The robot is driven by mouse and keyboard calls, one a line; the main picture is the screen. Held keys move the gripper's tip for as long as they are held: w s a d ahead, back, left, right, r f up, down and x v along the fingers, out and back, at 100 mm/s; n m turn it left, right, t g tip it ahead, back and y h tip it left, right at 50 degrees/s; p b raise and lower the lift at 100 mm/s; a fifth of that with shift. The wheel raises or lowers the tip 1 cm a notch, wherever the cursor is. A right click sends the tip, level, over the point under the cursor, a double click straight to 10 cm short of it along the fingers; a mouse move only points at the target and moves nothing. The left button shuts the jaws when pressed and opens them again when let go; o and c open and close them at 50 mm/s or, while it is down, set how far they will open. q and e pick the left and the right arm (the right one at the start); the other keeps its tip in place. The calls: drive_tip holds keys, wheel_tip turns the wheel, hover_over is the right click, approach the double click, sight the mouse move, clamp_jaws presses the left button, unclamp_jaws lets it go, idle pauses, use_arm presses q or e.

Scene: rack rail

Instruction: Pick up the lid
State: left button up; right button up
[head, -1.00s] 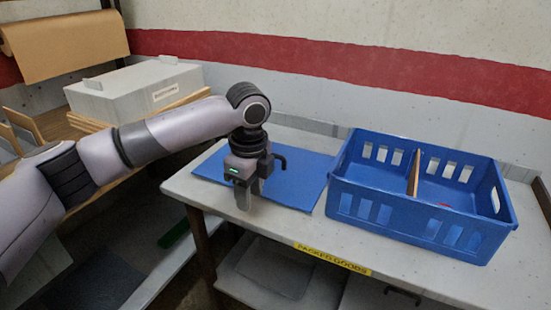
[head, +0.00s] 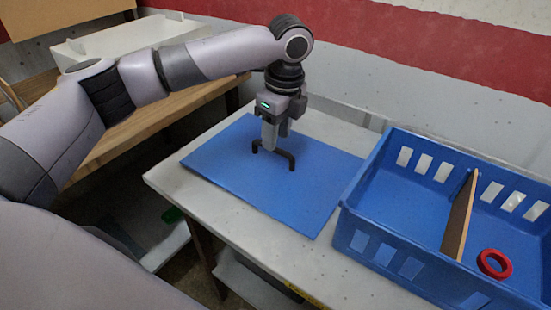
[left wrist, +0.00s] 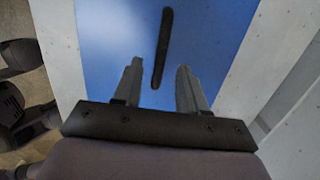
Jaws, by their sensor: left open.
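The lid is a flat blue panel (head: 230,165) lying on the light grey table, with a black bar handle (head: 292,163) standing up from its middle. My left gripper (head: 274,138) points down, open and empty, just above or beside the handle; the exact gap is hard to tell. In the left wrist view, the lid (left wrist: 110,35) fills the middle. The handle (left wrist: 162,45) shows as a dark bar, its near end between the two spread fingers (left wrist: 158,82). My right gripper is not in view.
A blue slotted crate (head: 405,210) stands at the lid's right, with a brown divider (head: 459,215) and a red ring (head: 494,263) inside. A wooden bench (head: 150,122) with a white box (head: 125,38) is at the left. The wall rises behind the table.

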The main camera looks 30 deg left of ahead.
sight(273, 155)
use_arm(q)
drive_tip(key=f, duration=0.2)
drive_tip(key=a+f, duration=0.1)
drive_tip(key=f, duration=0.2)
drive_tip(key=shift+b, duration=0.3)
clamp_jaws()
